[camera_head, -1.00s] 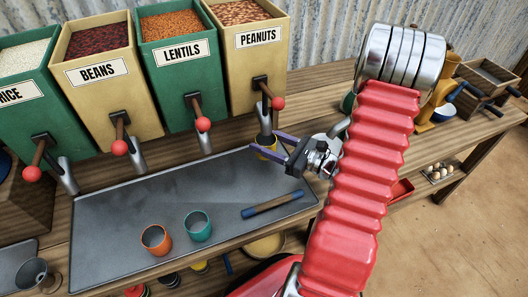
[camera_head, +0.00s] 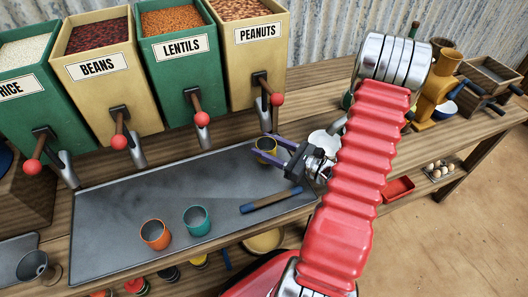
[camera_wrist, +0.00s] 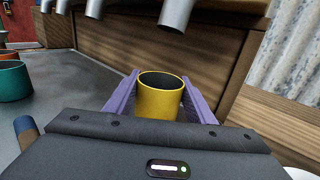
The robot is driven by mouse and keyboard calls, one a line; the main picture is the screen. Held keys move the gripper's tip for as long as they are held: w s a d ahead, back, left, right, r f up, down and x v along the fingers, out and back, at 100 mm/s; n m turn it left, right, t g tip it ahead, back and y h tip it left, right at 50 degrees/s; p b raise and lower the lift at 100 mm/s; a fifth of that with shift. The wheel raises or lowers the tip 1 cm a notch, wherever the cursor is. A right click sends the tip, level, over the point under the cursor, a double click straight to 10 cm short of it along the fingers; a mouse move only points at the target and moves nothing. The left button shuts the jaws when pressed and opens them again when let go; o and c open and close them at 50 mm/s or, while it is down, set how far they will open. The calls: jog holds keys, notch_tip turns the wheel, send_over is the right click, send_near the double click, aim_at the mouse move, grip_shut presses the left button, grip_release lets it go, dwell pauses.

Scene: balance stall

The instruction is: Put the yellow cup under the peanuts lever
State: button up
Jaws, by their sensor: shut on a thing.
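The yellow cup (camera_wrist: 160,97) is upright between the purple fingers of my gripper (camera_wrist: 160,100) in the wrist view, and the gripper is shut on it. In the head view the cup (camera_head: 266,146) and my gripper (camera_head: 268,148) are at the right end of the grey tray, just in front of the peanuts spout (camera_head: 265,117). The peanuts dispenser (camera_head: 253,60) is tan, with a red-knobbed lever (camera_head: 276,99). In the wrist view a spout (camera_wrist: 176,14) hangs beyond and above the cup. I cannot tell whether the cup touches the tray.
The grey tray (camera_head: 110,215) holds an orange cup (camera_head: 155,234), a teal cup (camera_head: 196,220) and a blue-ended rod (camera_head: 271,200). Dispensers for lentils (camera_head: 180,60), beans (camera_head: 97,85) and rice (camera_head: 30,95) stand left of peanuts. A white bowl (camera_head: 322,140) stands right of my gripper.

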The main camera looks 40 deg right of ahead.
notch_tip(320, 180, down, 3)
jog(key=shift+r, duration=0.2)
jog(key=shift+w+f, duration=0.2)
jog(key=shift+w, duration=0.05)
jog(key=shift+s+f, duration=0.1)
jog(key=shift+f, duration=0.2)
